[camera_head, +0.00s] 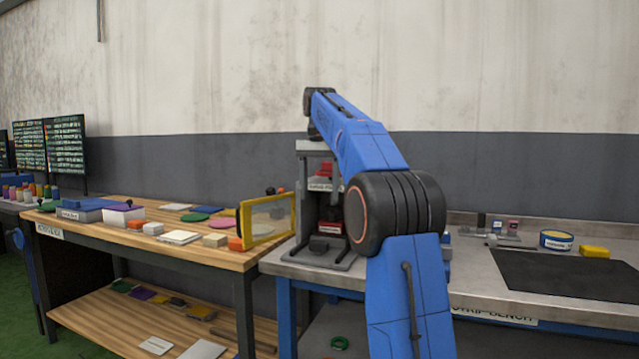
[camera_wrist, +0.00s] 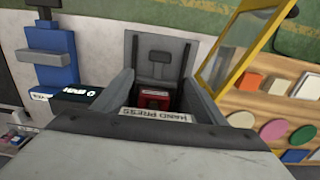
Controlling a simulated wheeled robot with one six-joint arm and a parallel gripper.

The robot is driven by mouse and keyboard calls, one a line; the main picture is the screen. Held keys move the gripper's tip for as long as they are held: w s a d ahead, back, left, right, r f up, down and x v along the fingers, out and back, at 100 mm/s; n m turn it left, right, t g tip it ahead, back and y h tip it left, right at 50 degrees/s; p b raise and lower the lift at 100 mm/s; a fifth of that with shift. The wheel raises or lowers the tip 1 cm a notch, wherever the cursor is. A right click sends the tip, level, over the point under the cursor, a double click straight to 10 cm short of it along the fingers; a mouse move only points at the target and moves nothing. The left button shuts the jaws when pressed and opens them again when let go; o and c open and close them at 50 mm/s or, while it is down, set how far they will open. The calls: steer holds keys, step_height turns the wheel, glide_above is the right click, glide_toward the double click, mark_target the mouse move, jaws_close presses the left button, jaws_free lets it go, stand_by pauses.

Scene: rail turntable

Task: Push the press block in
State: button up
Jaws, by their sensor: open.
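The hand press (camera_head: 313,146) is a grey frame standing on the metal bench. I cannot tell which one is the press block. In the wrist view, the top of the hand press (camera_wrist: 150,155) fills the foreground, and a red block (camera_wrist: 155,98) shows beyond its label, between the posts. My arm reaches over the press and its end is beside the press top. My gripper's fingers do not show in either view.
A yellow-framed clear panel (camera_head: 267,220) stands just left of the press. The wooden table (camera_head: 180,240) at left holds several coloured pieces. At right, a dark mat (camera_head: 565,275), a tape roll (camera_head: 556,240) and a yellow block (camera_head: 594,251) lie on the metal bench.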

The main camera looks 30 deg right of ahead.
steer(key=shift+r, duration=1.25)
steer(key=s+a+f+n+t, duration=0.1)
steer(key=s+a+f+n, duration=0.1)
steer(key=s+a+f, duration=0.3)
steer(key=s+a+f+n+t, duration=0.1)
steer(key=s+a+f+n, duration=0.15)
steer(key=s, duration=0.55)
steer(key=s+a+f+n, duration=0.1)
steer(key=s+a+f, duration=0.2)
steer(key=s+a, duration=0.25)
steer(key=s+a+f+n+t, duration=0.1)
steer(key=s+a+f+n, duration=0.1)
steer(key=s+f, duration=0.8)
steer(key=s+a+f+n+t, duration=0.1)
steer(key=s+a+f+n, duration=0.2)
steer(key=s+f, duration=0.8)
step_height(320, 180, down, 4)
steer(key=shift+s+a+f+t, duration=0.15)
steer(key=shift+a+f+t, duration=0.15)
steer(key=shift+t, duration=0.1)
steer(key=shift+r, duration=0.1)
